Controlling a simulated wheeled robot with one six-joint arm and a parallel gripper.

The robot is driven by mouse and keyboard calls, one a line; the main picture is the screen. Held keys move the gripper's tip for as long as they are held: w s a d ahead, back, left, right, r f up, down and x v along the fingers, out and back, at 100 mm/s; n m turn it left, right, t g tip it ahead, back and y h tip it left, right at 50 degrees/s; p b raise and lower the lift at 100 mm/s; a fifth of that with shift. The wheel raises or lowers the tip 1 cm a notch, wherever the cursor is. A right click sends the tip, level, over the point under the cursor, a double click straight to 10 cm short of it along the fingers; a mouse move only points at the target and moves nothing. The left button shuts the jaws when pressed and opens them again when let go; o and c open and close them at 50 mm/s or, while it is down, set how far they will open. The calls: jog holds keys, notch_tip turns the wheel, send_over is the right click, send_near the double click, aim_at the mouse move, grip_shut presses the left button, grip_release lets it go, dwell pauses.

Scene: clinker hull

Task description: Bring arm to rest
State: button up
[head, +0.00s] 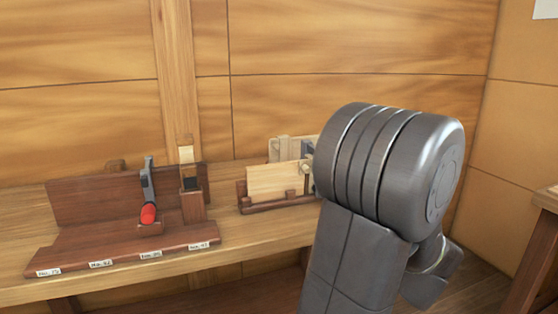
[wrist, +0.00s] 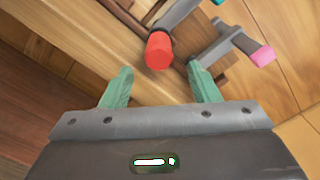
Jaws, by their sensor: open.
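My arm (head: 385,165) fills the right part of the head view, with a large grey joint in front of the bench. My gripper (wrist: 159,68) shows only in the wrist view. Its two green fingers are spread apart with nothing held between them. A tool with a red handle end (wrist: 159,50) lies beyond the gap between the fingertips. A tool with a pink handle end (wrist: 262,56) lies to the right, beyond the right finger. In the head view my gripper is hidden or out of frame.
A wooden bench (head: 22,235) runs along the panelled wall. On it stands a dark labelled rack (head: 95,198) holding a red-handled tool (head: 148,212) and a wooden-headed tool (head: 191,185). A pale wooden holder (head: 275,180) stands to its right, partly behind my arm.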

jog(key=x, duration=0.9)
jog(key=shift+w+a+r, duration=0.1)
jog(key=shift+w+r, duration=0.1)
jog(key=shift+s+r+m+p, duration=0.15)
jog(key=shift+m+p, duration=0.45)
jog(key=shift+p, duration=0.55)
jog(key=m+p, duration=0.4)
jog(key=p, duration=0.3)
jog(key=shift+p, duration=0.35)
jog(key=m+p, duration=0.3)
jog(key=p, duration=0.3)
jog(key=shift+m, duration=0.4)
jog(key=b+v, duration=0.1)
jog(key=v, duration=0.9)
jog(key=shift+f+b, duration=0.35)
jog(key=shift+s, duration=0.1)
